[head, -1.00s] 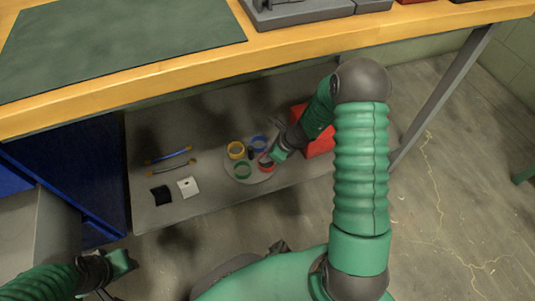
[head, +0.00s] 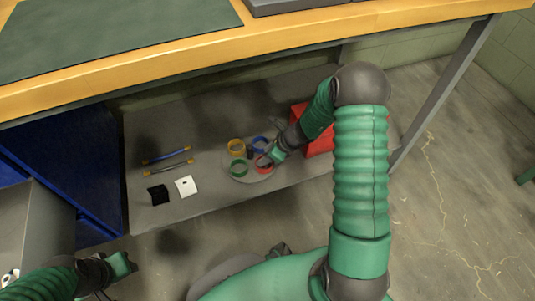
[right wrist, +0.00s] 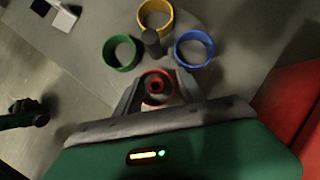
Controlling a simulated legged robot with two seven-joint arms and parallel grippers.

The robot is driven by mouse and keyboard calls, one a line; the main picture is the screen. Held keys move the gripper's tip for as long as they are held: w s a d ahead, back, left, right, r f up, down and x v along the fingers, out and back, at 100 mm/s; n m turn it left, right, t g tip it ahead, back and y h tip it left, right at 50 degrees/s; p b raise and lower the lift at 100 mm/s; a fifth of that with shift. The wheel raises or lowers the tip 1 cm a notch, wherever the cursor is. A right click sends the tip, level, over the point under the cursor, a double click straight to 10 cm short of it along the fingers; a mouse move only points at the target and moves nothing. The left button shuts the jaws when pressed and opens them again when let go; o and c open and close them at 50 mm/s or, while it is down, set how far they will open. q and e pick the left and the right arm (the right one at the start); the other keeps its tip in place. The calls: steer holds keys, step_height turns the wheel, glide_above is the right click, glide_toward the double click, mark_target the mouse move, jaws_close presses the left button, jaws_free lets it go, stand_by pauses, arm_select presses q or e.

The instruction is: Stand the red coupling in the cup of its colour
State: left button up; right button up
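The red cup (right wrist: 146,99) sits at the near side of a round holder on the low shelf; it also shows in the head view (head: 263,165). A small red piece with a dark hole, seemingly the red coupling (right wrist: 156,87), shows inside the red cup in the right wrist view. It appears upright, seen end-on. My right gripper (right wrist: 157,88) is right over the red cup, with its fingers apart on either side and a gap around the coupling. My left gripper (head: 124,263) is at the lower left, away from the shelf; its fingers are unclear.
Green (right wrist: 121,53), yellow (right wrist: 155,16) and blue (right wrist: 194,49) cups stand around a dark post (right wrist: 151,42). A red box (head: 320,146) is right of the holder. Two rods, a black pad (head: 158,195) and a white pad (head: 186,186) lie left. The bench (head: 300,48) overhangs the shelf.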

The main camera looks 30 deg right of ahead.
arm_select(q)
steer(key=shift+a+f, duration=0.1)
steer(key=shift+f, duration=0.25)
arm_select(e)
steer(key=shift+s+f+g, duration=0.3)
steer(key=shift+s+f, duration=0.4)
steer(key=shift+f, duration=0.35)
steer(key=shift+r, duration=0.15)
arm_select(q)
steer(key=w+p+v, duration=0.2)
steer(key=p+v, duration=0.8)
steer(key=p, duration=0.1)
steer(key=shift+w+d+r, duration=0.25)
steer(key=shift+w+r, duration=0.3)
steer(key=shift+r, duration=0.05)
arm_select(e)
steer(key=w+v, duration=0.1)
steer(key=v, duration=1.6)
steer(key=shift+a+r, duration=0.15)
steer(key=shift+r, duration=0.4)
